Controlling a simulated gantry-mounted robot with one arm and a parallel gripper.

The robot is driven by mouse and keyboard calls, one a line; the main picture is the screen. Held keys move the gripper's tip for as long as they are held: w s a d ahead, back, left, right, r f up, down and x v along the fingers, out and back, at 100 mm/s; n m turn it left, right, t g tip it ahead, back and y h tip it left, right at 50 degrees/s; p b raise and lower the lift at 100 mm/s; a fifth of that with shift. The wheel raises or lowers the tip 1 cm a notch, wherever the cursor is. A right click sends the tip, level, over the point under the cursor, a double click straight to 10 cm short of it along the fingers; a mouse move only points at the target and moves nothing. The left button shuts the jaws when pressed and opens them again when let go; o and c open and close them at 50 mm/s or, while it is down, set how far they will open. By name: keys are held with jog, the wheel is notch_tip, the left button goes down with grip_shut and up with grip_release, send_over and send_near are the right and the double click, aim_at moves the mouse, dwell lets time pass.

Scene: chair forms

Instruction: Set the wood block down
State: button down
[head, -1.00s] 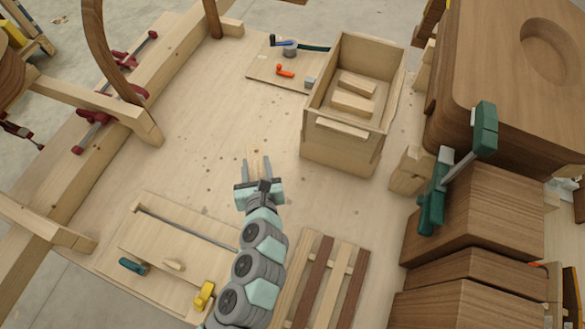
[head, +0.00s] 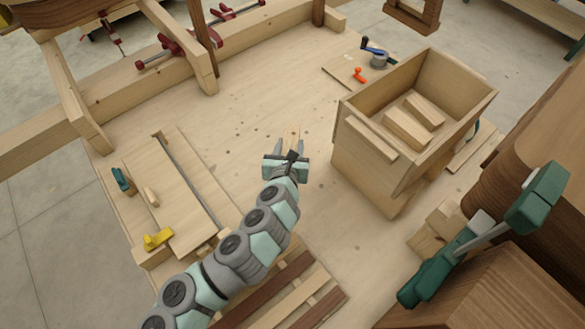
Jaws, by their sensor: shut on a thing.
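My gripper (head: 288,150) is over the pale plywood tabletop (head: 255,110), left of the open wooden box. Its fingers point away from me and are shut on a small light wood block (head: 291,135), which shows only as a narrow strip between them. The block's colour nearly matches the tabletop, and the gripper hides part of it. I cannot tell whether the block touches the surface.
The open wooden box (head: 365,175) holds light blocks (head: 406,129). A jig board with a metal rod (head: 187,178) lies left, with a yellow clamp (head: 158,239). Slats (head: 262,292) lie below my arm. A green clamp (head: 440,268) is at right. Tabletop behind the gripper is clear.

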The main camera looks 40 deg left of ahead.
notch_tip(320, 180, down, 10)
jog(key=shift+d+f+b, duration=0.15)
jog(key=shift+b, duration=0.5)
jog(key=shift+f, duration=0.1)
jog(key=shift+f, duration=0.15)
jog(key=c, duration=0.8)
grip_release()
jog(key=shift+c, duration=0.2)
jog(key=shift+r, duration=0.35)
jog(key=p+v, duration=0.1)
jog(key=v, duration=1)
jog(key=shift+s+f, duration=0.15)
jog(key=shift+o, duration=0.5)
jog(key=shift+s+d, duration=0.2)
jog(key=shift+d, duration=0.05)
